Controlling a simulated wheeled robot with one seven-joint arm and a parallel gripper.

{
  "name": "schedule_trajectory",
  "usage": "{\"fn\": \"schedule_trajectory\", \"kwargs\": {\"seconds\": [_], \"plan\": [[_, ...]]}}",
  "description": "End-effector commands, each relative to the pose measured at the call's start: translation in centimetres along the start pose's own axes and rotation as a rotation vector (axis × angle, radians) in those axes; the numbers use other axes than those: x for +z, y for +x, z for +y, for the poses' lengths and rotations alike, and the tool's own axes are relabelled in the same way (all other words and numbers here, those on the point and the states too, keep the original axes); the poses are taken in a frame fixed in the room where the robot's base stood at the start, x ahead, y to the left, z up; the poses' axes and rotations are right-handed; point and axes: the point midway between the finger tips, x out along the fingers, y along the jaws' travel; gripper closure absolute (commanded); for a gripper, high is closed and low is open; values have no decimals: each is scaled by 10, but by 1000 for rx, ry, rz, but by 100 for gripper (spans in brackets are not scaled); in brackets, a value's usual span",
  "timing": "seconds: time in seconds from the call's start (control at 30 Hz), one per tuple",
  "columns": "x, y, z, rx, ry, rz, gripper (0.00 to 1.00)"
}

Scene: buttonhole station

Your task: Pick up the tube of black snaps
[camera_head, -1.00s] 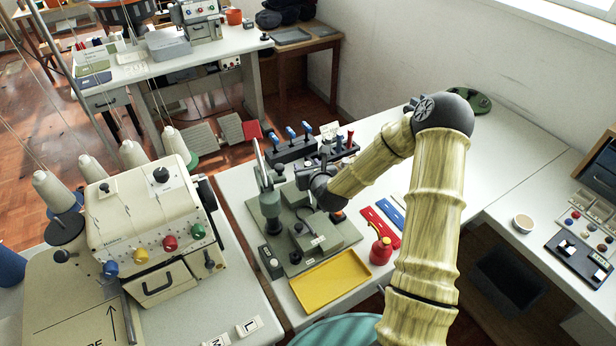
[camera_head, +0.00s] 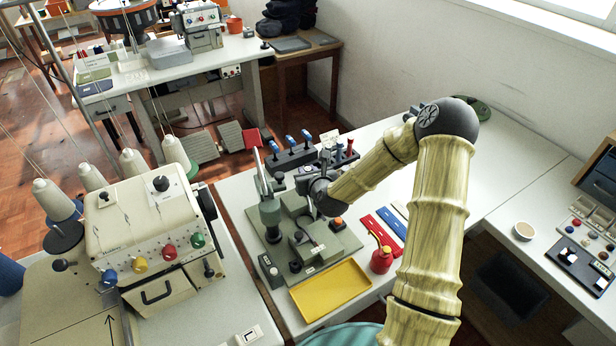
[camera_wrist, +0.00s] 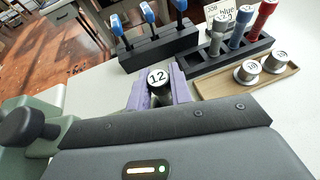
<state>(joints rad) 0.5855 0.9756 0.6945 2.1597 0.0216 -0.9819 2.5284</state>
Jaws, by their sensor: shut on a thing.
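My gripper (camera_wrist: 160,90) has two purple fingers, seen in the wrist view. They are shut on a dark round tube with a white top marked 12, which appears to be the tube of black snaps (camera_wrist: 158,78). Its lower part is hidden behind my gripper body, so I cannot tell how high it is held. It is apart from the dark tube rack (camera_wrist: 228,59), which stands behind it to the right. In the head view my wrist (camera_head: 318,190) is over the press area, and the fingers and tube are not clear there.
The rack holds grey, blue and red (camera_wrist: 263,18) tubes. A wooden tray (camera_wrist: 248,82) with two silver cylinders stands in front of it. A black stand with blue-handled tools (camera_wrist: 158,45) is behind. A yellow tray (camera_head: 330,290) and red bottle (camera_head: 381,260) are nearer.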

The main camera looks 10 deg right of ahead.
Motion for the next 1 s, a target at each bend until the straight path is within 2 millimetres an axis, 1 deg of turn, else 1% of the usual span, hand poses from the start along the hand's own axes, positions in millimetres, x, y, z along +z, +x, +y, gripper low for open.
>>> {"fn": "schedule_trajectory", "kwargs": {"seconds": [0.03,0.3,0.43,0.6,1.0], "plan": [[9,-3,-1,-1,-1,-4,100],[57,-24,-1,-2,-2,-4,100],[74,-30,-1,-2,-2,-2,100],[80,-34,0,0,-1,0,100],[80,-33,0,0,-1,0,100]]}}
